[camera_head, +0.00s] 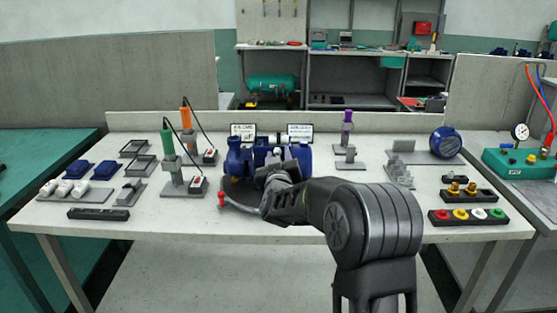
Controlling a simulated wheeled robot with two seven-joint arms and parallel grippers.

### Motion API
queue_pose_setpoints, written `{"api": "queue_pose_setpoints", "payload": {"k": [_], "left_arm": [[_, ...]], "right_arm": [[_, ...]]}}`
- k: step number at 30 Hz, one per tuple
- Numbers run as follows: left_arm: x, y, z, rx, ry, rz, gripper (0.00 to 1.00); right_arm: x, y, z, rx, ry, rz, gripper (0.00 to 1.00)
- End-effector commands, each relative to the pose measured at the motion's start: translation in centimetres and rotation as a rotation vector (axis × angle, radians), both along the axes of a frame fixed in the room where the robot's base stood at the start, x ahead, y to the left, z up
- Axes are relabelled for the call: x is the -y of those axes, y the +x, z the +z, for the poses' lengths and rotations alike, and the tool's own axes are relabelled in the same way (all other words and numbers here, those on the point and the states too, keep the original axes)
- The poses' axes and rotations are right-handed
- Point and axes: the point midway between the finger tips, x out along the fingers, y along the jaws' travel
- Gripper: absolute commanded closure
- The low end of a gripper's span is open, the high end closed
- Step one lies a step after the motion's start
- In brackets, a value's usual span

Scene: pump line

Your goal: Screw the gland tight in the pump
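The blue pump (240,160) stands at the middle of the workbench. My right gripper (275,174) reaches in from the lower right and is right at the front of the pump, covering part of it. Its fingers are small and dark here, and I cannot tell whether they are open or shut. I cannot make out the gland; the gripper and wrist may hide it. My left gripper is not in view.
A dark curved hose with a red end (222,197) lies in front of the pump. Green (168,146) and orange (187,117) corded tools stand to the left. A strip with coloured caps (468,217) lies at right.

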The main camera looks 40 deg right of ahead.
Motion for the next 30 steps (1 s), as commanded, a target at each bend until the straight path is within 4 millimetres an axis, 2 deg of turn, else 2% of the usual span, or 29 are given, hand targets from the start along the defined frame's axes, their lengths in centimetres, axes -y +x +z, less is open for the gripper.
{"api": "queue_pose_setpoints", "payload": {"k": [8,16,18,30], "left_arm": [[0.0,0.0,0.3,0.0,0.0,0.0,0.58],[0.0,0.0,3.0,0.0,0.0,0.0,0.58],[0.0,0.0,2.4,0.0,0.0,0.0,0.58],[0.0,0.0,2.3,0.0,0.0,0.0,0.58]], "right_arm": [[-0.1,0.0,0.0,-0.012,-0.01,0.002,0.63],[-0.2,0.0,0.3,-0.129,-0.166,0.003,0.63],[-0.1,0.0,-0.3,-0.129,-0.166,0.001,0.68],[-0.1,0.0,-0.2,-0.125,-0.164,0.001,1.0]]}}
